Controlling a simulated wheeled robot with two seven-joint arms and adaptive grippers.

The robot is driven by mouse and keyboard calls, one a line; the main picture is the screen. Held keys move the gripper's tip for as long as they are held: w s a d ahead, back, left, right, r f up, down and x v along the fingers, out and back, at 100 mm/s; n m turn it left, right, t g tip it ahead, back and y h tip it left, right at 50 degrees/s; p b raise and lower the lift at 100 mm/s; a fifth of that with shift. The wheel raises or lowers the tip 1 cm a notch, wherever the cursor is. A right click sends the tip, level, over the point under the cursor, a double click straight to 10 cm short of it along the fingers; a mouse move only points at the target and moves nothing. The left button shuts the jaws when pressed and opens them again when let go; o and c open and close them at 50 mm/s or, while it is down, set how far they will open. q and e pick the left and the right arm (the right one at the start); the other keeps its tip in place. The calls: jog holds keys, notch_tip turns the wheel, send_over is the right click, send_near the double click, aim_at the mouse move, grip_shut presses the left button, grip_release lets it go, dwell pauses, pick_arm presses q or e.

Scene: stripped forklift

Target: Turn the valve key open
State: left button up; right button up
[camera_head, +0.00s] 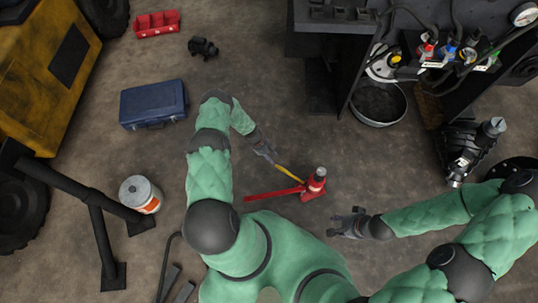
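A red jack (315,184) with a grey top stands on the floor in the middle of the view. A thin yellow rod (290,173), which looks like the valve key, runs from the jack's lower left side up to my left gripper. My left gripper (270,158) appears shut on the rod's upper end. A flat red bar (268,194) extends left from the jack. My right gripper (338,223) is open and empty, below and right of the jack, apart from it. The exact contact between rod and jack is too small to tell.
A blue case (153,104), a red tray (157,23), a white bucket (140,194) and a dark stand (97,215) lie to the left. The forklift's dark frame (322,85) and a round pan (378,103) are at upper right. Floor around the jack is mostly clear.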

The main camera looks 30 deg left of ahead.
pick_arm(q)
jog(key=shift+v, duration=0.8)
notch_tip(320, 180, up, 15)
jog(key=p, duration=0.8)
